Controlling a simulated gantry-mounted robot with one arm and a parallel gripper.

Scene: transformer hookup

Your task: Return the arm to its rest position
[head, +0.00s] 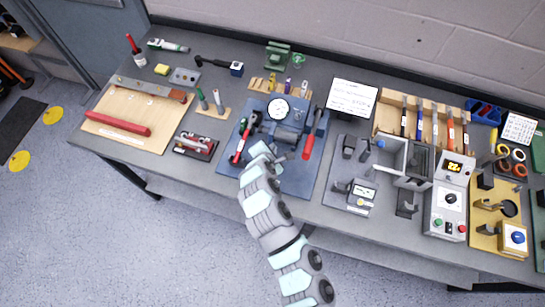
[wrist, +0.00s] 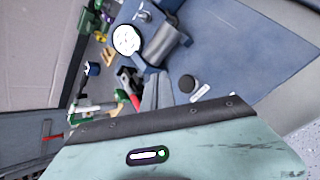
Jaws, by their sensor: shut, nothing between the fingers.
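My gripper (head: 262,148) is shut and empty at the end of my arm, which reaches in from the front edge of the bench. It hangs over the blue plate (head: 310,182) at the middle of the bench. In the wrist view its grey fingers (wrist: 158,90) are together, pointing towards the grey cylindrical fixture (wrist: 165,42) and the white dial gauge (wrist: 127,39). The same gauge (head: 278,109) shows just beyond my gripper in the head view. Whether the fingers touch the fixture I cannot tell.
Close to the left of my gripper is a red-and-green tool (head: 239,148); close to the right is a red-handled lever (head: 309,146). A wooden board with a red bar (head: 118,124) lies left. Grey boxes and a control unit (head: 450,200) stand right. Floor in front is clear.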

